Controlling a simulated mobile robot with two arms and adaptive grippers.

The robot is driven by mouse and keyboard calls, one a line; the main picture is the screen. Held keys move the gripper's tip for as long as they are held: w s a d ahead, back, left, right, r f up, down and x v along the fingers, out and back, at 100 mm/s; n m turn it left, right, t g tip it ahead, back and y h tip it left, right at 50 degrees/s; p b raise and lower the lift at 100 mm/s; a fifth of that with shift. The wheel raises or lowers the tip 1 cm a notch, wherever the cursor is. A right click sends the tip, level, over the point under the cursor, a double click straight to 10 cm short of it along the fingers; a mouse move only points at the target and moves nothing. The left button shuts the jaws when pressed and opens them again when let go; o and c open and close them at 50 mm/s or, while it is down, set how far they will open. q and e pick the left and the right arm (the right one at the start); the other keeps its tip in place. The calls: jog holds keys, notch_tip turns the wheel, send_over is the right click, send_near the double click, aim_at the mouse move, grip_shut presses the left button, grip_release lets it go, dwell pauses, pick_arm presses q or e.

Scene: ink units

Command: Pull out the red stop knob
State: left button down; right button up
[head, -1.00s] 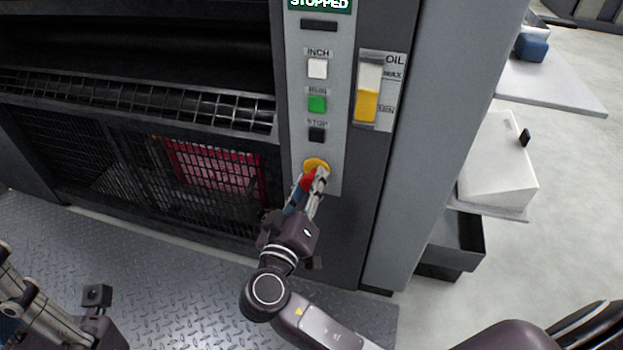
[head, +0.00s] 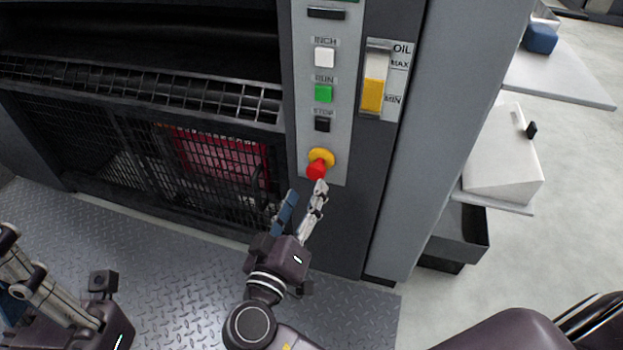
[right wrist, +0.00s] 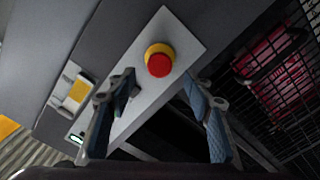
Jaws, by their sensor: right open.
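The red stop knob (head: 317,169) sits on a yellow collar (head: 322,155) low on the light grey button panel (head: 337,140). It stands out from the collar. My right gripper (head: 302,204) is open and empty, just below and in front of the knob, with its fingers spread apart. In the right wrist view the red knob (right wrist: 159,65) shows whole, ahead of and between the open fingers (right wrist: 160,88), clear of both. My left gripper (head: 15,265) is at the lower left edge, far from the panel, partly cut off.
Above the knob are a black STOP button (head: 322,124), a green RUN button (head: 323,93) and a white INCH button (head: 325,57). An oil gauge (head: 376,80) is to their right. A mesh guard (head: 210,165) lies left. The treadplate floor (head: 170,265) is below.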

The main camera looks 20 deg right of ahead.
jog(key=v, duration=0.5)
jog(key=shift+w, duration=0.1)
dwell(0.3)
